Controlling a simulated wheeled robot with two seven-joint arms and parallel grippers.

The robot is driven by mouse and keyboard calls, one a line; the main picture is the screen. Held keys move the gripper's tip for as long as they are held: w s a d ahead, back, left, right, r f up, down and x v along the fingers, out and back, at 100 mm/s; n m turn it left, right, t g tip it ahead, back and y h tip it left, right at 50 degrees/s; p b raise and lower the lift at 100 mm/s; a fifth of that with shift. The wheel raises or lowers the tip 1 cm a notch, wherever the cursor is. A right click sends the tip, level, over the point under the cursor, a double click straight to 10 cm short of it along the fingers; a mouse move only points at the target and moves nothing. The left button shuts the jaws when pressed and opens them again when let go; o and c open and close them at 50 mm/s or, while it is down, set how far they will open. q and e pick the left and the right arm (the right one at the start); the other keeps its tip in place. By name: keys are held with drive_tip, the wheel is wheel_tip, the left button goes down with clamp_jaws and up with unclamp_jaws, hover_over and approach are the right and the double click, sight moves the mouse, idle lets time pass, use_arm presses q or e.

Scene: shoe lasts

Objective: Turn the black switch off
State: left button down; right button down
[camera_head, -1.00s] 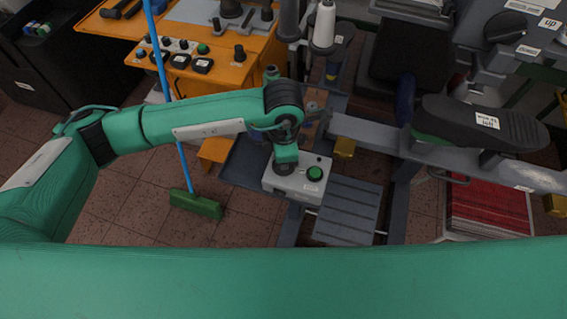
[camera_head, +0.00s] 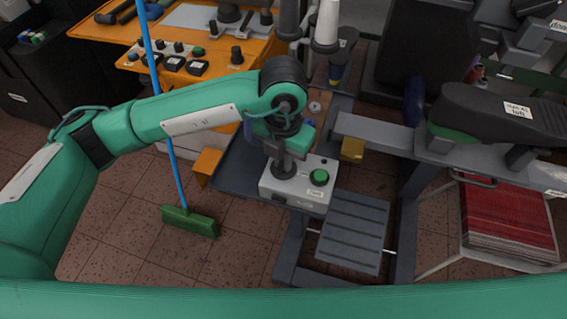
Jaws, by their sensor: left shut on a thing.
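The light grey control box (camera_head: 297,191) stands at the middle of the view, on the dark grey frame of a machine. A round green button (camera_head: 319,177) sits on the right of its top. My left gripper (camera_head: 284,166) reaches down onto the left part of the box top, beside the green button. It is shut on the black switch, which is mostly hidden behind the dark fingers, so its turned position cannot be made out. My right gripper is not in view.
An orange bench (camera_head: 222,74) with several buttons and knobs is at the back left. A green broom (camera_head: 190,221) with a blue handle stands left of the box. A slatted grey step (camera_head: 353,232) is in front. A black shoe last (camera_head: 480,115) and red stack (camera_head: 508,222) are at right.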

use_arm(q)
drive_tip(key=shift+n+b, duration=0.55)
drive_tip(key=shift+n, duration=0.25)
drive_tip(key=shift+r+n, duration=0.1)
drive_tip(key=shift+n, duration=0.3)
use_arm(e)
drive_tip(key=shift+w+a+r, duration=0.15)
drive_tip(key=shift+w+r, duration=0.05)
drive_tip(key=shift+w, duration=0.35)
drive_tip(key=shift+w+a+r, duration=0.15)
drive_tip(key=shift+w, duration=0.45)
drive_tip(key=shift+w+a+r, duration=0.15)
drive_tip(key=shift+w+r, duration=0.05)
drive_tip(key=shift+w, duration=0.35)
use_arm(q)
drive_tip(key=c, duration=1.5)
unclamp_jaws()
